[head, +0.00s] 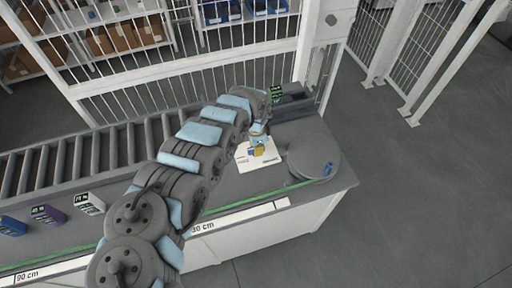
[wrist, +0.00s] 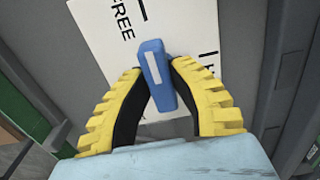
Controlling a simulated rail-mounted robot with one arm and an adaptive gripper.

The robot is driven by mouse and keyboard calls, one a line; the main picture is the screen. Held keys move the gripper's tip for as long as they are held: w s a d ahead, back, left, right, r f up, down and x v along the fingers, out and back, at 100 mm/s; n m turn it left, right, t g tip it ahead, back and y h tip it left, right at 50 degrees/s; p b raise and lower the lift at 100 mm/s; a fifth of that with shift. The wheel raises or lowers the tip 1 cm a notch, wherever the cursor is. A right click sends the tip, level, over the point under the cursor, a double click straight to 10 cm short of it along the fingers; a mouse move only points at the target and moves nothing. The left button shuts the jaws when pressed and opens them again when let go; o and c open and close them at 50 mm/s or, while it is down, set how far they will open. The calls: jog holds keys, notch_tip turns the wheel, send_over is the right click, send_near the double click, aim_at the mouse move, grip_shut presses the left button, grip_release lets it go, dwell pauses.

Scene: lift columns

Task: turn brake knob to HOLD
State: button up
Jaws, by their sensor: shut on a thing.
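The brake knob (wrist: 153,62) is a blue bar with a white stripe, seen in the wrist view on a white plate (wrist: 95,22). My gripper (wrist: 156,78) has yellow ribbed fingers closed on both sides of the knob. The stripe runs nearly up the picture, roughly toward the black tick beside the word FREE. Another black mark shows on the plate to the right, its lettering cut off by my finger. In the head view, my gripper (head: 258,147) is down over the white plate (head: 268,171) on the bench, and the knob is mostly hidden.
A grey round disc (head: 305,150) with a small blue piece (head: 328,169) lies right of the plate. A roller conveyor (head: 75,160) runs behind. Blue, purple and white boxes (head: 48,214) stand at the left front. A green-and-black item (head: 276,94) is behind my gripper.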

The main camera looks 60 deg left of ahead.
dwell(0.3)
jog(key=m, duration=0.4)
jog(key=shift+p, duration=0.4)
jog(key=shift+m, duration=1.2)
jog(key=m, duration=0.2)
jog(key=shift+m, duration=0.3)
jog(key=m, duration=0.3)
jog(key=shift+m, duration=0.4)
